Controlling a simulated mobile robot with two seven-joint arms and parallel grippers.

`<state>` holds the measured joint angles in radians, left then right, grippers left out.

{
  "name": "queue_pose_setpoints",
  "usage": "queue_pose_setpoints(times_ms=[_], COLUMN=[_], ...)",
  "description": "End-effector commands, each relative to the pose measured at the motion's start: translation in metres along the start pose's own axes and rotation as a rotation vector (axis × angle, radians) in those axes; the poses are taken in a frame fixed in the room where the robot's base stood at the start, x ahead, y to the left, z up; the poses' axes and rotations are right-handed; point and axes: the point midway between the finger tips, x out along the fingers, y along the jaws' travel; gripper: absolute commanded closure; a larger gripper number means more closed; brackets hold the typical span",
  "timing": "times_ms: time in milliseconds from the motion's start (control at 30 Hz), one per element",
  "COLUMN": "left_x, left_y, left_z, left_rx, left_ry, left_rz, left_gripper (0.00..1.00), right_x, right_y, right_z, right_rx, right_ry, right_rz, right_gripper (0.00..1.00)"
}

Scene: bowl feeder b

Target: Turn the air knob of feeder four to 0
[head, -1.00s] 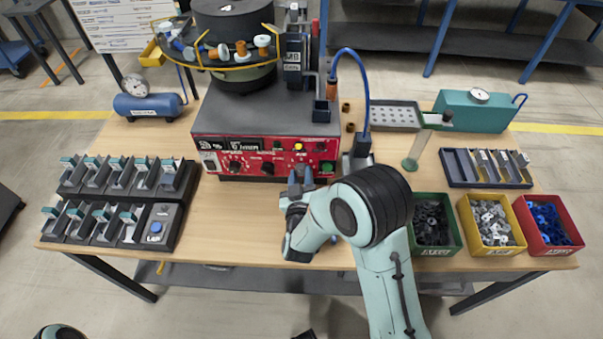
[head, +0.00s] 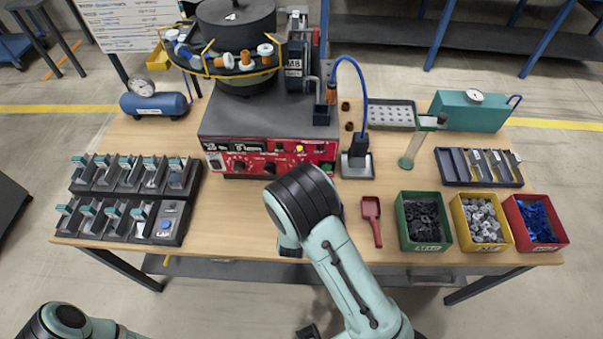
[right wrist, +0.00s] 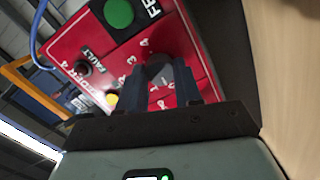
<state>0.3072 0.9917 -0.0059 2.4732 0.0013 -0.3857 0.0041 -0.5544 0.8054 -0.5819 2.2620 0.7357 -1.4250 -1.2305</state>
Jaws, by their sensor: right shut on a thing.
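The feeder's red control panel (head: 225,158) faces me in the middle of the table in the head view, and fills the upper middle of the right wrist view (right wrist: 205,50). My right gripper (right wrist: 167,85) is shut on a dark round knob (right wrist: 160,68) on this panel. White numbers, 4, 3 and others, ring the knob. The pointer's exact setting is hard to read, as the fingers cover part of it. In the head view my own arm hides the right gripper and the knob. My left arm shows only at the lower left edge, with its gripper out of view.
A green button (right wrist: 118,12) and a yellow lamp (right wrist: 112,99) sit near the knob. A red scoop (head: 371,212) lies right of my arm, beside green (head: 424,247), yellow (head: 485,248) and red (head: 540,247) bins. Bare table lies left of my arm.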

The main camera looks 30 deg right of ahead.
Motion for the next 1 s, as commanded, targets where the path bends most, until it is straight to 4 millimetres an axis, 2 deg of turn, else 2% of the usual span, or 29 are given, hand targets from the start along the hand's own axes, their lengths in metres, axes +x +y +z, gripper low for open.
queue_pose_setpoints(times_ms=[300, 767, 800, 867, 1000], left_x=[-0.0074, -0.0078, -0.0078, -0.0078, -0.0077], left_y=[0.0036, 0.0038, 0.0038, 0.0038, 0.0037], left_z=[-0.0027, -0.0028, -0.0028, -0.0029, -0.0028], left_rx=[0.002, 0.002, 0.002, 0.002, 0.002], left_ry=[0.004, 0.005, 0.005, 0.005, 0.005], left_rz=[0.002, 0.002, 0.002, 0.002, 0.002], left_gripper=[0.57, 0.57, 0.57, 0.57, 0.57], right_x=[0.0013, 0.0014, 0.0014, 0.0013, 0.0009], right_y=[0.0021, 0.0021, 0.0021, 0.0019, 0.0012], right_z=[-0.0015, -0.0008, -0.0008, -0.0006, -0.0004], right_rx=[-0.093, -0.106, -0.106, -0.106, -0.106], right_ry=[-0.002, -0.004, -0.004, -0.005, -0.005], right_rz=[0.015, 0.017, 0.017, 0.016, 0.013], right_gripper=[0.96, 0.96, 0.59, 0.4, 0.4])
